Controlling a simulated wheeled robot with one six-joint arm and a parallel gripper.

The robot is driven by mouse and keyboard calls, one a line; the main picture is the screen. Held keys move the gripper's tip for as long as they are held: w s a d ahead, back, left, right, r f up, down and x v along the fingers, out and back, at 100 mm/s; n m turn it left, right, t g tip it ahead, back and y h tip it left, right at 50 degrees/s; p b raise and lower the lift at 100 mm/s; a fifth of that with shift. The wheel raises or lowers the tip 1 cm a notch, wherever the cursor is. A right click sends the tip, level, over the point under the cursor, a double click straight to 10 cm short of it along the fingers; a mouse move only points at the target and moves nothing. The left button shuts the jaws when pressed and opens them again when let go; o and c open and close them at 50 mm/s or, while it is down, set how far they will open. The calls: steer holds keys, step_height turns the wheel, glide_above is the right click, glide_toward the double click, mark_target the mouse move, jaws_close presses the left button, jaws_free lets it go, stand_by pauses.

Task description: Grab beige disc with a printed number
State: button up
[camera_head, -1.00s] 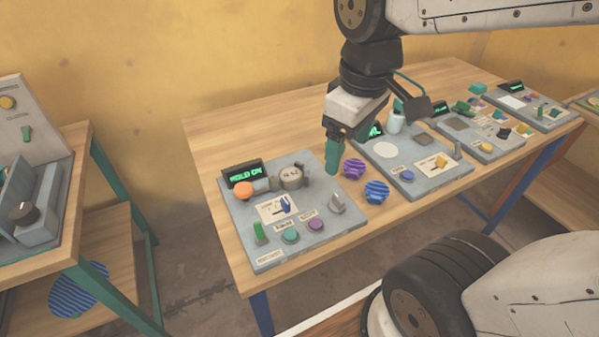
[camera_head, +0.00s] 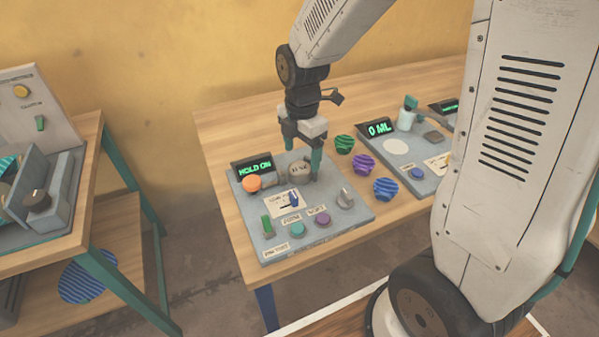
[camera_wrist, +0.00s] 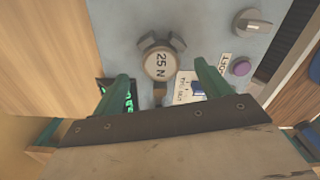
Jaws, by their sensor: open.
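The beige disc (camera_head: 298,171) sits in a grey holder on the nearest grey panel (camera_head: 341,213). In the wrist view the disc (camera_wrist: 158,65) shows a printed "25 N" and lies between and just beyond the fingertips. My gripper (camera_head: 302,157) is open above the disc, with its green fingers pointing down. In the wrist view, my gripper (camera_wrist: 163,74) has one finger left of the disc and one right. Nothing is held. In the head view the fingers partly cover the disc's surroundings.
The panel carries a "HOLD ON" display (camera_head: 252,167), an orange ball (camera_head: 252,183), a grey knob (camera_head: 345,198), a green switch (camera_head: 267,225) and a purple button (camera_head: 322,220). Striped green (camera_head: 344,144), purple (camera_head: 363,163) and blue (camera_head: 384,189) pieces stand to the right.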

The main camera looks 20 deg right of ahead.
mark_target(300, 168)
steer(key=f, duration=0.4)
steer(key=shift+a+f, duration=0.15)
steer(key=shift+a, duration=0.1)
steer(key=c, duration=1.2)
